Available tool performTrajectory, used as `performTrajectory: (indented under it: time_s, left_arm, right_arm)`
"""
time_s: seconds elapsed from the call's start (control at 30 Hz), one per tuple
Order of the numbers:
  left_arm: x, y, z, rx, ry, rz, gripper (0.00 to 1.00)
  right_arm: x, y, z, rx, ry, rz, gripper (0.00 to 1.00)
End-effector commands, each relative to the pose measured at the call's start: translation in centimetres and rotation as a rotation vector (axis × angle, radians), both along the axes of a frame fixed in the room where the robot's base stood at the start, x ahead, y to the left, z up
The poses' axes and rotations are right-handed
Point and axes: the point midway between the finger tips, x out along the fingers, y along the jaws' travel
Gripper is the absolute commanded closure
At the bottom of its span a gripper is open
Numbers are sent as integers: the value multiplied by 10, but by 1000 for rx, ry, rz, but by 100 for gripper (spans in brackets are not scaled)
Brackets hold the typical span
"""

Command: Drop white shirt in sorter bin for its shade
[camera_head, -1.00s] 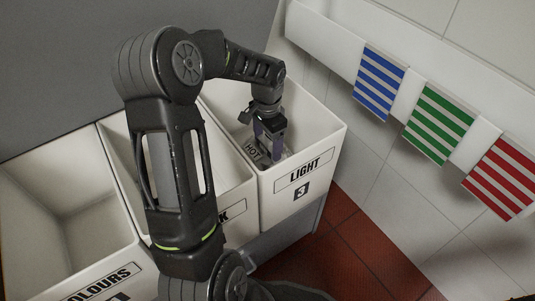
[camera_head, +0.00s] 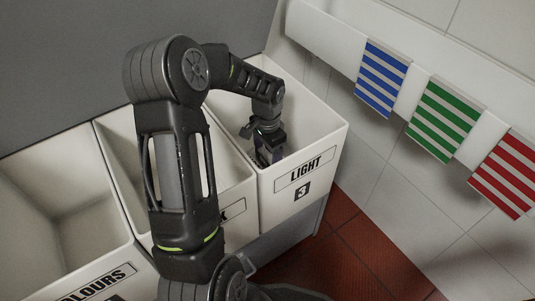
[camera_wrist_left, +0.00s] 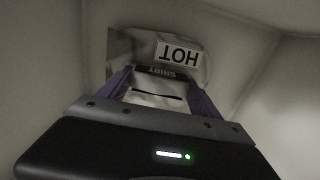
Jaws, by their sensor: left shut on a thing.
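My left gripper (camera_head: 268,158) is down inside the bin labelled LIGHT 3 (camera_head: 306,198), below its rim. In the head view the shirt is hidden behind the gripper and the bin's front wall. My right gripper is not in view.
To the left stand a middle bin (camera_head: 240,192), its label mostly covered by my arm, and the COLOURS bin (camera_head: 62,255), which looks empty. Blue, green and red striped cloths (camera_head: 440,120) hang on the right wall. Red floor tiles (camera_head: 350,245) show below.

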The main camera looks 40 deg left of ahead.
Motion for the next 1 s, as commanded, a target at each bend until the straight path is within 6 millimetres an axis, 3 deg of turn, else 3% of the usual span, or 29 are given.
performTrajectory:
  time_s: [0.2, 0.23, 0.47, 0.77, 1.0]
  left_arm:
    - [0, 0, -3, 0, -1, 0, 99]
    - [0, 0, -3, 0, 0, 0, 24]
    - [0, 0, -3, 0, 0, 0, 5]
    - [0, 0, -1, 0, 0, 0, 5]
    - [1, 0, 24, 1, -2, 0, 5]
  right_arm:
    - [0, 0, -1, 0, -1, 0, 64]
    - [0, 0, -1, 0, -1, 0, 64]
    - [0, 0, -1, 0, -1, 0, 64]
    - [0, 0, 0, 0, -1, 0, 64]
    - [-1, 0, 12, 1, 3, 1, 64]
